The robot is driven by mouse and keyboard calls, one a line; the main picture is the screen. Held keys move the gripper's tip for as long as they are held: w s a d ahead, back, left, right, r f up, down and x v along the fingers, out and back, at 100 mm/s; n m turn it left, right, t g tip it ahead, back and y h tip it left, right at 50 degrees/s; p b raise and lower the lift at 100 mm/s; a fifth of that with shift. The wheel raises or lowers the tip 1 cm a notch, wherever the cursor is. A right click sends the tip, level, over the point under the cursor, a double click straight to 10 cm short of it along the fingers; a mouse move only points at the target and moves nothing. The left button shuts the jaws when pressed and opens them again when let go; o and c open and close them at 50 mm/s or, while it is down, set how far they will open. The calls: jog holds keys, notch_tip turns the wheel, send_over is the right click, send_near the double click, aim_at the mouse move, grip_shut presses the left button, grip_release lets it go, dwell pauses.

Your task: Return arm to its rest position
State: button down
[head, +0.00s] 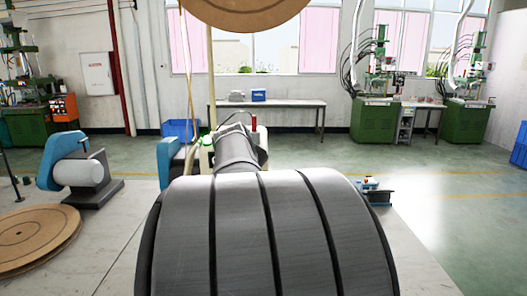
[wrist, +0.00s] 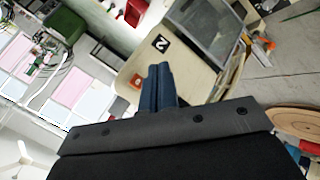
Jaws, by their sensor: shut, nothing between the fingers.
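My gripper (wrist: 159,70) shows in the wrist view as two dark blue fingers side by side, closed together, with nothing between them. The fingers point toward a beige machine panel (wrist: 190,75) with a black label; the distance between them is hard to tell. In the head view, my own large grey arm link fills the lower middle and the gripper cannot be made out there.
In the head view, a blue and grey machine (head: 72,170) and a brown disc (head: 35,238) stand left. Another brown disc (head: 245,8) hangs at the top. A bench (head: 268,104) and green machines (head: 375,120) are at the back. Floor on the right is mostly clear.

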jog(key=shift+w, duration=0.1)
jog(key=w, duration=0.5)
jog(key=s+d+f+m+g, duration=0.3)
jog(key=s+d+f+m, duration=0.25)
jog(key=s, duration=0.45)
jog(key=s+d+f+m+g, duration=0.35)
jog(key=s+f, duration=0.35)
jog(key=s, duration=0.3)
jog(key=s+d+f+m+g, duration=0.2)
jog(key=s+d+f+m, duration=0.35)
jog(key=s, duration=0.45)
jog(key=s+a+f+t, duration=0.1)
jog(key=s+a+t, duration=0.1)
jog(key=s, duration=0.4)
jog(key=s+a+f+t, duration=0.1)
jog(key=s+a+t, duration=0.1)
jog(key=s, duration=0.4)
jog(key=shift+s+f, duration=0.3)
jog(key=shift+f, duration=0.05)
